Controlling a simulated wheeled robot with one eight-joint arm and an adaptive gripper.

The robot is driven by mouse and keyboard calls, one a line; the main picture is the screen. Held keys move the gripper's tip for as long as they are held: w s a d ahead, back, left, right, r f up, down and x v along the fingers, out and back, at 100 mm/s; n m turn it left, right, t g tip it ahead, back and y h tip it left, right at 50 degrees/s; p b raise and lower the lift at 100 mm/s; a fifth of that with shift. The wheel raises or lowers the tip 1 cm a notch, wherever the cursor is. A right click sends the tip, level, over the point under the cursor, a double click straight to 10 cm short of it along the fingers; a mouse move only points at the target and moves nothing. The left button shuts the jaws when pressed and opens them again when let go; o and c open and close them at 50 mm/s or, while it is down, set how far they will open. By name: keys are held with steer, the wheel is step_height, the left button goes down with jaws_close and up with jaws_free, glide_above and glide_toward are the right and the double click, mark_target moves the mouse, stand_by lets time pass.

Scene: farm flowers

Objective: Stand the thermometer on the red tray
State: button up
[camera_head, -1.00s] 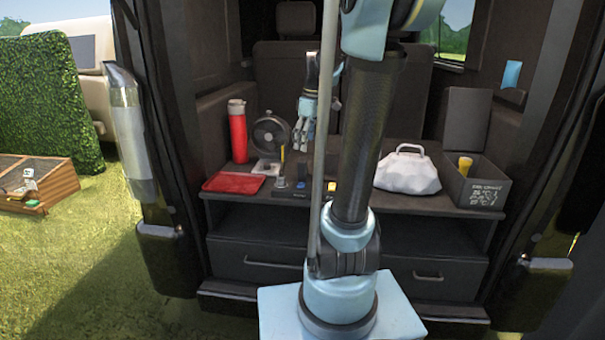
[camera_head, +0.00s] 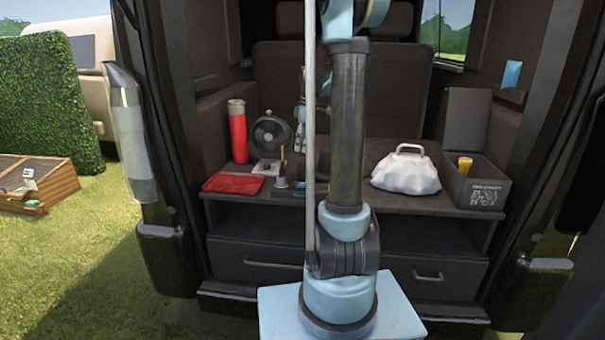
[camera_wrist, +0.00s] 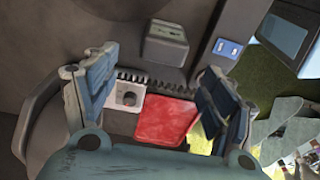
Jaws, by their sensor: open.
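The red tray (camera_head: 233,183) lies flat at the left front of the shelf. In the wrist view the red tray (camera_wrist: 166,122) shows between my fingers, towards the bottom. Beside it a white square piece with a round grey disc (camera_wrist: 127,96) lies flat; it may be the thermometer, but I cannot be sure. The white piece (camera_head: 266,167) also shows in the head view, right of the tray. My gripper (camera_wrist: 158,68) is open and empty, above and apart from both. In the head view my gripper (camera_head: 300,125) is partly hidden by my arm.
A red flask (camera_head: 237,131) and a round dark fan (camera_head: 270,136) stand behind the tray. A grey cone with a yellow tip (camera_head: 282,180) stands to its right. A white bag (camera_head: 405,172) and a dark crate (camera_head: 478,187) occupy the right side.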

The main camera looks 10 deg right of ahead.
mark_target(301, 159)
steer(key=f, duration=0.6)
steer(key=shift+w+a+f, duration=0.1)
steer(key=shift+a+f, duration=0.15)
steer(key=shift+a, duration=0.15)
steer(key=shift+s+f, duration=0.2)
steer(key=shift+f, duration=2.4)
steer(key=shift+c, duration=0.6)
steer(key=c, duration=1.2)
steer(key=shift+r, duration=0.1)
